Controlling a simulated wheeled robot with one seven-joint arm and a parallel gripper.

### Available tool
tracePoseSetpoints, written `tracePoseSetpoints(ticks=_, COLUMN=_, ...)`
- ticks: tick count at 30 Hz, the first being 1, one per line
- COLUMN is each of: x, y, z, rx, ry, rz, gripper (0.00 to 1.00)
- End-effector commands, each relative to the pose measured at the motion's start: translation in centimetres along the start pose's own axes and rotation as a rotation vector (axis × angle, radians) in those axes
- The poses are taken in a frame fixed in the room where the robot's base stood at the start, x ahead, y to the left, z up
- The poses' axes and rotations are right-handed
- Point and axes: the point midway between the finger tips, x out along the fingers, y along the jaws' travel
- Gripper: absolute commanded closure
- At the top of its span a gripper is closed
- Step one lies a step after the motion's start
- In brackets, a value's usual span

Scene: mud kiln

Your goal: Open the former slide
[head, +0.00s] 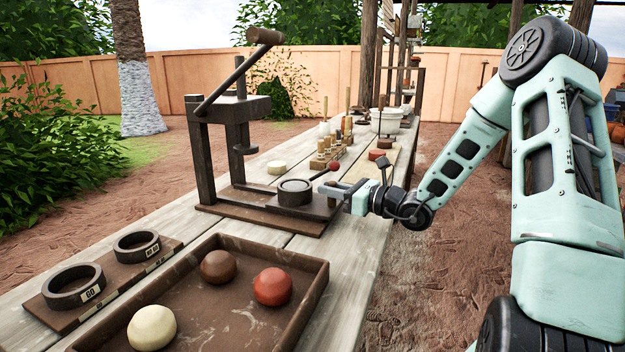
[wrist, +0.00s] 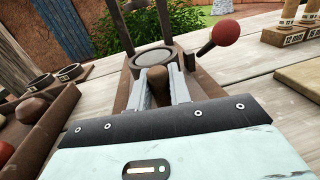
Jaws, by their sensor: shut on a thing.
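The press (head: 238,110) is a dark wooden frame with a long lever on top, standing on a brown base board on the bench. The former slide (head: 316,208) lies low at its front and carries a dark round ring (head: 295,191). In the wrist view the ring (wrist: 153,57) is just beyond the fingers. My gripper (head: 345,193) is at the right end of the slide. In the wrist view it (wrist: 158,90) is shut on the slide's brown handle (wrist: 157,92), with one finger on each side. A lever with a red knob (head: 335,167) rises beside the slide.
A brown tray (head: 318,284) in front holds cream, brown and red balls. Two rings (head: 73,284) lie on a board at its left. Wooden-handled tools (head: 328,152) and a white bowl (head: 386,121) stand farther back. Open ground lies right of the bench.

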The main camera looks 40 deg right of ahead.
Motion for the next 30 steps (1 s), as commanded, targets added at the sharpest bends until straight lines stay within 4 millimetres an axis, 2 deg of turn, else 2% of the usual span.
tracePoseSetpoints(ticks=6, x=-1.8, y=-0.2, z=0.1, rx=0.001, ry=0.0, rz=0.0, gripper=1.0)
tracePoseSetpoints(ticks=18, x=-2.0, y=-0.3, z=0.0, rx=-0.001, ry=-0.001, rz=0.001, gripper=1.0)
tracePoseSetpoints(ticks=19, x=-2.0, y=-0.3, z=0.0, rx=-0.001, ry=-0.001, rz=0.001, gripper=0.78)
tracePoseSetpoints(ticks=21, x=-2.0, y=-0.3, z=0.0, rx=-0.001, ry=-0.001, rz=0.001, gripper=0.61)
tracePoseSetpoints(ticks=30, x=-2.1, y=-0.3, z=0.0, rx=-0.001, ry=0.0, rz=0.0, gripper=0.61)
